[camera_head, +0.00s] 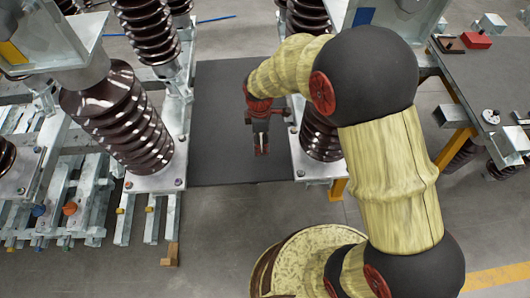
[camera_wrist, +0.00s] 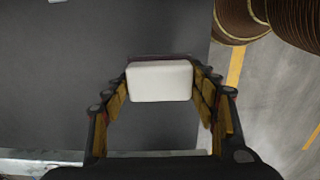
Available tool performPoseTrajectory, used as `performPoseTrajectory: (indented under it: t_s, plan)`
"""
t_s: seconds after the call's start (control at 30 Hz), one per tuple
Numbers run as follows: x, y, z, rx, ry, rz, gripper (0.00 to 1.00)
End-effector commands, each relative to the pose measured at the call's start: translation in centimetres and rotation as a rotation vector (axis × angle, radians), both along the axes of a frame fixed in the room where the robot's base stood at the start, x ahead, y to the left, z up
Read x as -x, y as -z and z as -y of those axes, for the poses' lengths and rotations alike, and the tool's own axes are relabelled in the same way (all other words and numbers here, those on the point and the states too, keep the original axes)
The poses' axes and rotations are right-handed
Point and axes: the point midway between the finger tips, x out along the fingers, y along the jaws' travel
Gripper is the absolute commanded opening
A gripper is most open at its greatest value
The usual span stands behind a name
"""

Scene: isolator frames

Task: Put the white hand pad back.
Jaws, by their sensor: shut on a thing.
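In the wrist view the white hand pad (camera_wrist: 160,82) is a rounded white block with a dark reddish backing along its far edge. It sits between the fingertips of my gripper (camera_wrist: 160,80), whose fingers, lined with yellow-brown pads, press on its left and right sides. My gripper is shut on the pad, over a dark grey surface. In the head view my gripper (camera_head: 262,150) hangs over the dark grey mat (camera_head: 225,100) between the insulator columns. The pad cannot be made out there.
Brown ribbed insulators stand left (camera_head: 118,120) and right (camera_head: 318,135) of the mat on metal bases. A grey worktable (camera_head: 490,75) at the right bears a red box (camera_head: 477,40) and metal parts. Wooden-looking blocks (camera_head: 171,255) lie on the floor at front. The mat's middle is clear.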

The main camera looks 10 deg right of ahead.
Motion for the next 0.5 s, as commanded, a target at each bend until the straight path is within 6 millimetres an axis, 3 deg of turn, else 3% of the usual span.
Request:
performPoseTrajectory:
  t_s: [0.2, 0.5]
  plan:
    - [0.1, 3.7, 0.1, 0.001, 0.002, -0.004, 0.35]
    - [0.1, 7.0, 0.1, 0.001, 0.003, -0.004, 0.35]
